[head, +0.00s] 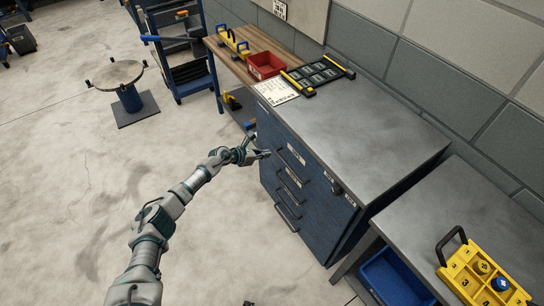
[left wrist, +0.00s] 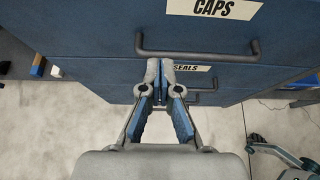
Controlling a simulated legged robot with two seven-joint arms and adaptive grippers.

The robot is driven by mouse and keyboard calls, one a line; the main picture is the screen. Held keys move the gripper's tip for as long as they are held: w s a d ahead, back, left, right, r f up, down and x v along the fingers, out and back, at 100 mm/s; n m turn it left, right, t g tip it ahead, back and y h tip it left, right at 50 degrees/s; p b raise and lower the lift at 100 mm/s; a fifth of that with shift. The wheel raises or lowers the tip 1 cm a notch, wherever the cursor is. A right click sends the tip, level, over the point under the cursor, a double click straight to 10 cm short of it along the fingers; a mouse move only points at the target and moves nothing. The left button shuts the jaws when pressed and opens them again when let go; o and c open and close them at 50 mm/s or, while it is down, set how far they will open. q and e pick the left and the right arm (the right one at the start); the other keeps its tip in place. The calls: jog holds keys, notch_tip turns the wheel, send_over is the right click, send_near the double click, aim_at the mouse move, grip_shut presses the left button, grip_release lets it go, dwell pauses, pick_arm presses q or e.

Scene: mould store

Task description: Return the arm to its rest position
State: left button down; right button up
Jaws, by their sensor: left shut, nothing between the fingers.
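My left gripper (head: 262,154) is shut and empty at the end of my left arm, in front of the blue drawer cabinet (head: 325,222). In the left wrist view the closed fingertips (left wrist: 161,76) are together, just below the dark bar handle (left wrist: 198,53) of the drawer labelled CAPS (left wrist: 213,8). They overlap the handle and label of the SEALS drawer (left wrist: 192,68) in the picture. I cannot tell whether they touch the cabinet. The drawers look closed. My right gripper does not show clearly in either view.
A metal worktop (head: 365,125) covers the cabinet, with a black and yellow tray (head: 318,74) and red bin (head: 265,64) farther back. A lower table (head: 445,215) at right holds a yellow box (head: 470,280). A round stand (head: 118,76) is at far left. Floor left of the cabinet is clear.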

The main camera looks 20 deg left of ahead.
pick_arm(q)
jog(key=s+d+f+n+t+p, duration=0.2)
jog(key=s+d+f+n+t, duration=0.35)
jog(key=n, duration=0.75)
jog(key=s+a+f+n+g+y+p, duration=0.1)
jog(key=s+a+f+n+g+y, duration=0.25)
jog(key=s+f+n, duration=0.9)
jog(key=s+a+f+n+g+y+p, duration=0.2)
jog(key=s+f+n+g+y, duration=0.25)
jog(key=s+f+n, duration=0.85)
jog(key=s+d+f+n+g, duration=0.1)
jog(key=s+g, duration=0.4)
jog(key=s, duration=1.9)
jog(key=shift+f+n+p, duration=0.4)
jog(key=shift+f+n, duration=0.05)
jog(key=shift+n, duration=0.8)
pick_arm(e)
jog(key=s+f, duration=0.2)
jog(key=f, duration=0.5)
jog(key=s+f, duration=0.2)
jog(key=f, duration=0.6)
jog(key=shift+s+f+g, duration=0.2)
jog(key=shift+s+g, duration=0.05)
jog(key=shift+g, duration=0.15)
pick_arm(q)
jog(key=shift+d, duration=0.2)
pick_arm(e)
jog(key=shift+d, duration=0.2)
